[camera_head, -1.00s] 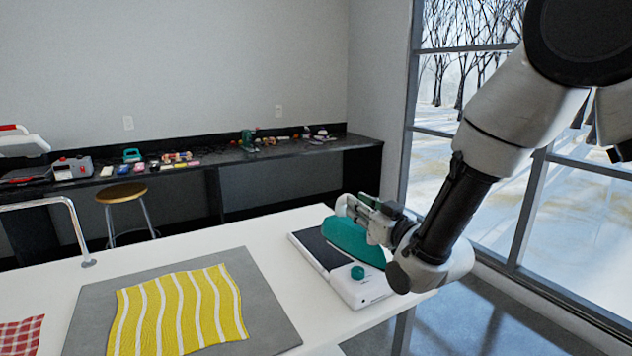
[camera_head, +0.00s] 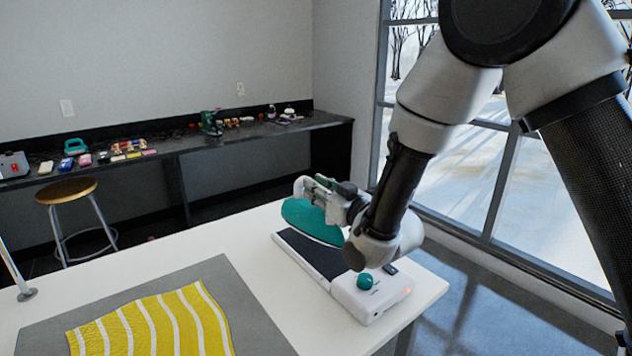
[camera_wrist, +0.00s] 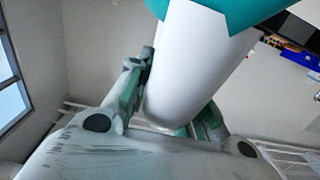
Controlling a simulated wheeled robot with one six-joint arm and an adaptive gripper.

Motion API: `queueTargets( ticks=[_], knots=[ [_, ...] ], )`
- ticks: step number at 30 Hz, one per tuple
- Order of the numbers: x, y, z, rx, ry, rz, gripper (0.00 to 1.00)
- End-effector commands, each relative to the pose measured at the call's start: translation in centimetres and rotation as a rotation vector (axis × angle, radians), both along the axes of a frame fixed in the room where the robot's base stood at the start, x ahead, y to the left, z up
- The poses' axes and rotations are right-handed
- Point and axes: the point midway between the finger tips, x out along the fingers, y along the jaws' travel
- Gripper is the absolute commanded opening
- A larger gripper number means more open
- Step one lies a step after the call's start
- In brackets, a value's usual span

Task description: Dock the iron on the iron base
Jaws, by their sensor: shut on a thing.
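The iron (camera_head: 311,219) is teal with a white handle. My gripper (camera_head: 322,190) is shut on its handle. In the wrist view the white handle (camera_wrist: 200,65) lies between the fingers of my gripper (camera_wrist: 170,105). The iron base (camera_head: 364,303) is white with a dark sloped pad (camera_head: 305,253) and a round teal knob (camera_head: 365,281), near the table's right end. The iron is over the far part of the pad, its tip to the left. From this angle I cannot tell whether it touches the pad. My arm hides the iron's rear end.
A grey mat (camera_head: 247,318) with a yellow-and-white striped cloth (camera_head: 160,325) lies on the white table (camera_head: 225,240), left of the base. A stool (camera_head: 67,191) and a dark bench (camera_head: 240,140) with small items stand behind.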

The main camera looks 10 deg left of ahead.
Motion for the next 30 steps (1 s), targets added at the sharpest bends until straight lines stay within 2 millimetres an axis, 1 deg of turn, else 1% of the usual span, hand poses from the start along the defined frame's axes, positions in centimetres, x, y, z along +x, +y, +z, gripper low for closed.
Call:
queueTargets(
  ticks=[6,12,16,30],
  knots=[
    [0.0,0.0,-2.0,0.002,-0.002,0.0,0.0],
    [0.0,0.0,-3.1,0.004,-0.003,0.0,0.0],
    [0.0,0.0,-3.3,0.004,-0.003,0.0,0.0],
    [0.0,0.0,-3.3,0.004,-0.003,0.0,0.0]
  ],
)
